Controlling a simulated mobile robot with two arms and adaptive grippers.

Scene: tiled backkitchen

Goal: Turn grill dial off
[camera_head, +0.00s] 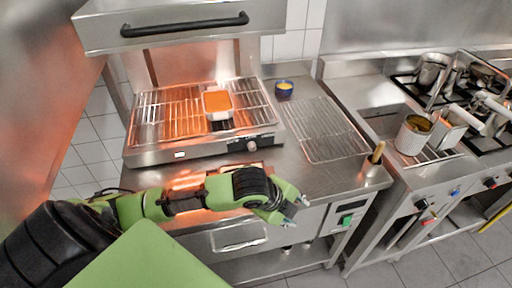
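The grill (150,157) is a steel salamander with an upper hood (190,22) and a wire rack that glows orange. On its front strip, towards the right, a small dark control panel holds the dial (252,146); its pointer setting is too small to read. My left gripper (298,211) is below and to the right of the dial, in front of the counter edge, apart from the grill. Its green fingers point right, their tips spread with nothing between them. My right gripper does not show.
A white dish (217,104) with orange content sits on the grill rack. A wooden-handled tool (377,153) stands near the front edge. Pots (413,136) stand further right.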

